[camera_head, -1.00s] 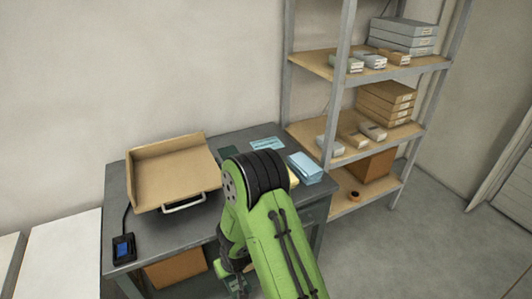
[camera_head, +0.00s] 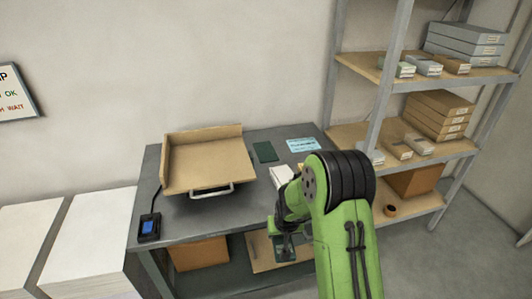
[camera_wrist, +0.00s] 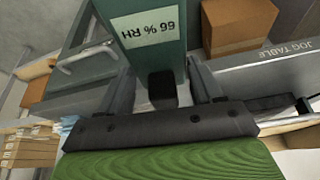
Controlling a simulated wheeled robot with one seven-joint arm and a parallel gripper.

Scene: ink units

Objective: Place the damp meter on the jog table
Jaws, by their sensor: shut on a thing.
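The damp meter is a dark green block with a pale display reading "% RH"; in the wrist view the damp meter (camera_wrist: 168,58) sits between the fingers of my gripper (camera_wrist: 165,92), which is shut on it. In the head view my gripper (camera_head: 284,238) is low in front of the grey worktable, with the meter partly hidden. A tan tilted tray with raised sides and a metal handle, seemingly the jog table (camera_head: 210,165), stands on the worktable's left half. A grey panel lettered "JOG TABLE" (camera_wrist: 285,52) shows at right in the wrist view.
Shelving (camera_head: 400,120) stands right; white stacks (camera_head: 95,235) stand left. A carton (camera_head: 199,252) sits underneath.

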